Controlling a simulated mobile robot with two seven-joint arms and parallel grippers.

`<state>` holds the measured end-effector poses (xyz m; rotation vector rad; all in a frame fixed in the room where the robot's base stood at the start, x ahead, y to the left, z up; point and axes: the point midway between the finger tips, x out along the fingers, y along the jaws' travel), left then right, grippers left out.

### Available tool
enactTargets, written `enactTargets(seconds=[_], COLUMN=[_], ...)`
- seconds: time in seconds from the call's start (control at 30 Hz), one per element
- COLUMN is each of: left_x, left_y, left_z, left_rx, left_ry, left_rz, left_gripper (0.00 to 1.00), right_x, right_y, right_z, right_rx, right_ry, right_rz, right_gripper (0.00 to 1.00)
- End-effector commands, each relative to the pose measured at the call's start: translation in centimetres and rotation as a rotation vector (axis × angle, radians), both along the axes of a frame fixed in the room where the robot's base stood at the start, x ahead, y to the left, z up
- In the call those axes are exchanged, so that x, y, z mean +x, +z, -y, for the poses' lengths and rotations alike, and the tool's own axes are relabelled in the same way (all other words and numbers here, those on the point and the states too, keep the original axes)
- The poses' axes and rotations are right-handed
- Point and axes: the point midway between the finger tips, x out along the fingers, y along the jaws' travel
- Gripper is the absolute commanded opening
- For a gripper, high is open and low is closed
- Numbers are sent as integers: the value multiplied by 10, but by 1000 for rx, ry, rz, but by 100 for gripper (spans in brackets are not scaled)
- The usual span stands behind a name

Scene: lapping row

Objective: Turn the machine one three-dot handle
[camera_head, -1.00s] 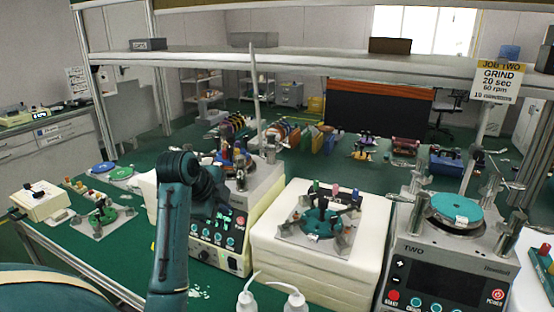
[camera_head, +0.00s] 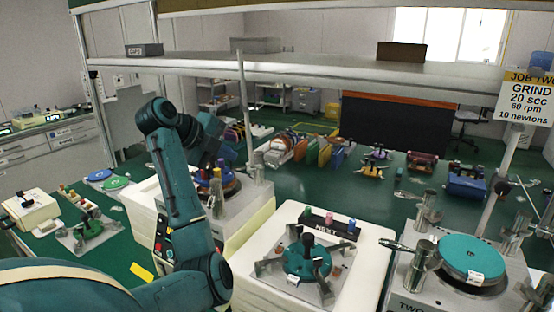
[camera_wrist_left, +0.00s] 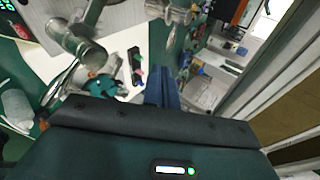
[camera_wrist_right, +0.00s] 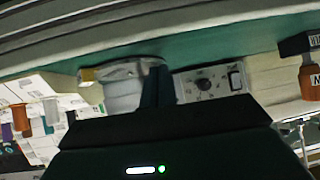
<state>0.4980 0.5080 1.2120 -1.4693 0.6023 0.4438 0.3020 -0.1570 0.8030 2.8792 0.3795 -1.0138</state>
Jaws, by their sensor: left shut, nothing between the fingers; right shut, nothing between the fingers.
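Machine one (camera_head: 163,230) stands left of centre in the head view, its control panel partly covered by my left arm. A dark round plate with coloured pegs (camera_head: 217,178) is on its top, and a steel upright clamp (camera_head: 258,168) stands at its right corner. I cannot make out dots on any handle. My left gripper (camera_head: 228,156) is over the back of machine one, shut and empty. In the left wrist view its fingers (camera_wrist_left: 162,88) are right of a steel cylinder with a lever (camera_wrist_left: 78,45), apart from it. My right gripper (camera_wrist_right: 157,88) is shut and empty, near a white cylinder (camera_wrist_right: 122,92).
A white block (camera_head: 250,262) bears a teal fixture (camera_head: 305,258). Machine two (camera_head: 440,285) with a teal disc (camera_head: 472,256) is at the right. A shelf (camera_head: 330,67) spans above the bench. A grey box with a knob (camera_wrist_right: 205,85) shows in the right wrist view.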

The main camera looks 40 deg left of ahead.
Motion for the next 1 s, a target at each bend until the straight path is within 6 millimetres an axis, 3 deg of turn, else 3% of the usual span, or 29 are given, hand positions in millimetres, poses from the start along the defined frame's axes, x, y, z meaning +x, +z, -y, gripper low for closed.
enactTargets(seconds=[0.4,0.77,1.0], left_x=[23,82,111], left_y=[-15,-65,-69], left_z=[6,11,12], left_rx=[-9,-3,-2], left_ry=[-6,-4,-1], left_rz=[4,-1,0], left_gripper=[0,0,0], right_x=[-6,-5,-4], right_y=[-2,-3,-1], right_z=[0,0,0], right_rx=[-1,0,0], right_ry=[1,1,1], right_rz=[-14,-11,-9], right_gripper=[0,0,0])
